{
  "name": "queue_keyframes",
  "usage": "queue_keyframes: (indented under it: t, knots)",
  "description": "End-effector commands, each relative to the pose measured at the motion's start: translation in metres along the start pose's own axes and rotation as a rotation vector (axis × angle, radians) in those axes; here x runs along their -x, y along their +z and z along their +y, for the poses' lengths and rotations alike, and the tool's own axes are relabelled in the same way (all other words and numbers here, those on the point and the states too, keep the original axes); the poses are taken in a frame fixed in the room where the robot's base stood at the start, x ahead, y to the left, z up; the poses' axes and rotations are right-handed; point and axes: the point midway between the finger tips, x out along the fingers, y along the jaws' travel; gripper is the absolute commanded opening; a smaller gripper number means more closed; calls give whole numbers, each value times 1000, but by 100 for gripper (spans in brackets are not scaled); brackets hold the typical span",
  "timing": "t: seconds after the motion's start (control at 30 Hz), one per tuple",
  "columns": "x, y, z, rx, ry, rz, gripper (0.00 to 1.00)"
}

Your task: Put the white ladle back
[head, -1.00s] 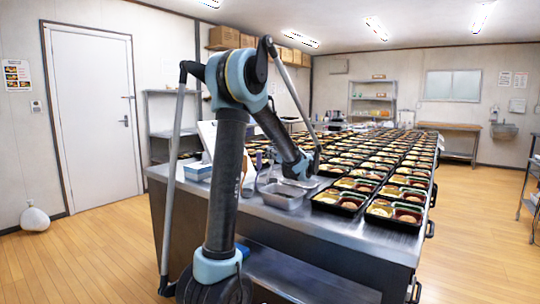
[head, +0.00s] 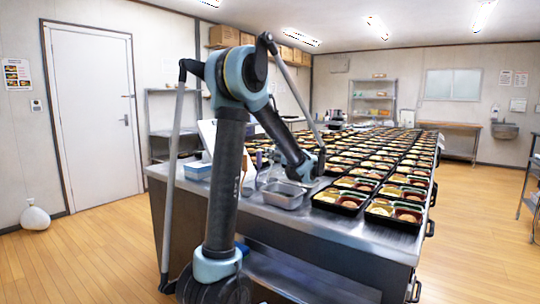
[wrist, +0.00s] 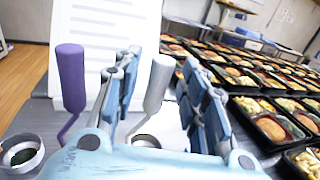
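The white ladle's handle (wrist: 158,84) stands upright, slightly tilted, in the wrist view. It shows in the gap between the fingers of my gripper (wrist: 160,105), with space visible on both sides. My gripper is open; whether it touches the handle is not clear. The ladle's lower end is largely hidden behind the gripper body. A purple-handled utensil (wrist: 71,80) stands to the left, outside the fingers. In the head view my gripper (head: 303,170) is low over the table, and the white ladle cannot be made out there.
A metal pan (head: 284,200) is on the steel table (head: 330,226) near my gripper. Rows of filled bento trays (head: 340,202) cover the right side. In the wrist view, a white sheet (wrist: 105,35) stands behind the handles, and a small bowl (wrist: 10,160) is at lower left.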

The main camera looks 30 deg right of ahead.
Motion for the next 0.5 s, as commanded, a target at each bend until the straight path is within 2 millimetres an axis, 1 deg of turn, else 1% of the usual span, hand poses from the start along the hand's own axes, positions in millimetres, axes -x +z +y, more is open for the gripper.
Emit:
queue_keyframes:
  t: [0.03,0.1,0.5]
  knots:
    - [11,0,2,0,-4,0,39]
    - [25,1,4,0,-4,0,39]
    - [96,1,4,0,-4,0,39]
